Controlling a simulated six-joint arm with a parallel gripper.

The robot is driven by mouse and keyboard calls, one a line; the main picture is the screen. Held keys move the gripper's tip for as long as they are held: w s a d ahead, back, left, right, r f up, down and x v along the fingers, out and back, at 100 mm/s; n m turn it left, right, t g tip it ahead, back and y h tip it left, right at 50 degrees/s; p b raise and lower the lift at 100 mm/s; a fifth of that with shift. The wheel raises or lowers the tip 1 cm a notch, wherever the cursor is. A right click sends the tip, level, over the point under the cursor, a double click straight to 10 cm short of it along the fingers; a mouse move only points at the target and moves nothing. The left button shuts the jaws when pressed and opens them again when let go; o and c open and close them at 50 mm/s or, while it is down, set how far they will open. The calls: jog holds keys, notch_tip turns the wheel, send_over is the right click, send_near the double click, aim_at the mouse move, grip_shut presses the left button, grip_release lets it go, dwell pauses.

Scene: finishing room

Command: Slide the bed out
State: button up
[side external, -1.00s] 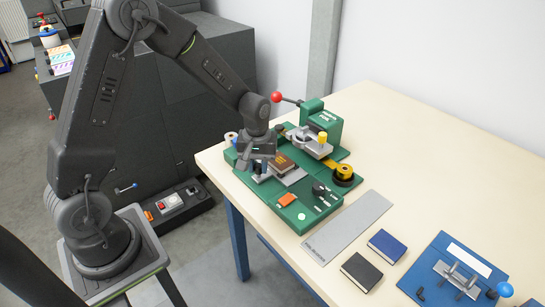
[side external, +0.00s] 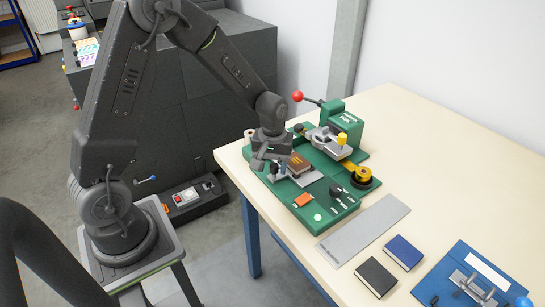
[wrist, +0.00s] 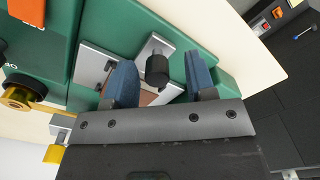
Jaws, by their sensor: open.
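The green machine (side external: 325,210) stands on the table's left corner. Its grey metal bed (side external: 314,177) carries a brown book (side external: 299,164) with gold lettering. In the wrist view the bed plate (wrist: 95,62) is partly hidden behind my left finger. A black knob (wrist: 157,70) on a grey metal bracket shows between my two blue fingers. My gripper (side external: 264,166) is above the machine's left end, beside the book. In the wrist view my gripper (wrist: 160,60) is open, with a finger on each side of the knob and visible gaps. I cannot tell the height difference.
A red-ball lever (side external: 298,96) and a yellow-knobbed clamp (side external: 342,138) rise behind the book. A black-and-yellow roll (side external: 362,177) stands at the right. A grey strip (side external: 365,228), a blue book (side external: 403,252), a black book (side external: 375,277) and a blue fixture (side external: 455,275) lie in front.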

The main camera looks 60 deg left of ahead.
notch_tip(320, 180, up, 14)
jog(key=shift+f, duration=0.15)
dwell(0.4)
jog(key=s+d+r+m+t, duration=0.2)
jog(key=s+d+r+m, duration=0.1)
jog(key=s, duration=0.6)
jog(key=s+d+r+m+t, duration=0.3)
jog(key=s+m, duration=0.3)
jog(key=s, duration=0.3)
jog(key=shift+d+r+t, duration=0.3)
jog(key=shift+d+r, duration=0.15)
jog(key=shift+r, duration=0.4)
